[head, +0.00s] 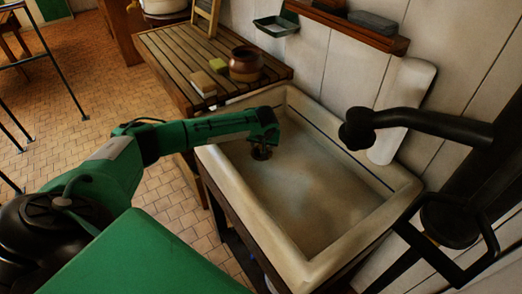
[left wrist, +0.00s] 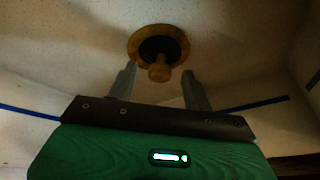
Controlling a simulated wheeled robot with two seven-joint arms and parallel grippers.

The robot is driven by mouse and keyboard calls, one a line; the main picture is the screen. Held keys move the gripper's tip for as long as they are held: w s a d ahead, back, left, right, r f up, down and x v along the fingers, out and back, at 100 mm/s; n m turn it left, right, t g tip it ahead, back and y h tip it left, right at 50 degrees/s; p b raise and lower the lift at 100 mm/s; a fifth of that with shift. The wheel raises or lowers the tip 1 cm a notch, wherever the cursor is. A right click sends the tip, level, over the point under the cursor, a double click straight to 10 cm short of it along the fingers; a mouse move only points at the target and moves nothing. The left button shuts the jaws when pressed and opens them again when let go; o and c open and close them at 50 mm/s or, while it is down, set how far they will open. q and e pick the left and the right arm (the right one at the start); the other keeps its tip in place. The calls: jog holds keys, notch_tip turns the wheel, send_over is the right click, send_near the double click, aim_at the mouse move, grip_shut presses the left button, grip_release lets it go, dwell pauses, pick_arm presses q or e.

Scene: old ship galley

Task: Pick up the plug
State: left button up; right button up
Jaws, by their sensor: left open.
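The plug (left wrist: 160,62) shows in the left wrist view as a dark disc with a brass-coloured knob, inside a brass-coloured ring on the pale basin surface. My left gripper (left wrist: 158,78) is open, with one finger on either side below the knob in that picture; I cannot tell if they touch it. In the head view my left gripper (head: 262,146) points down into the pale sink (head: 290,258), toward its far left part. The plug is mostly hidden by the gripper there. My right gripper is not in view.
A black spout (head: 420,122) reaches over the sink from the right. A slatted wooden board (head: 180,60) left of the sink holds a brown pot (head: 245,66) and a pale block (head: 202,83). A wall shelf (head: 350,30) hangs above. The sink's middle is clear.

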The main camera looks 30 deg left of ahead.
pick_arm(q)
jog(key=shift+x, duration=0.95)
grip_shut()
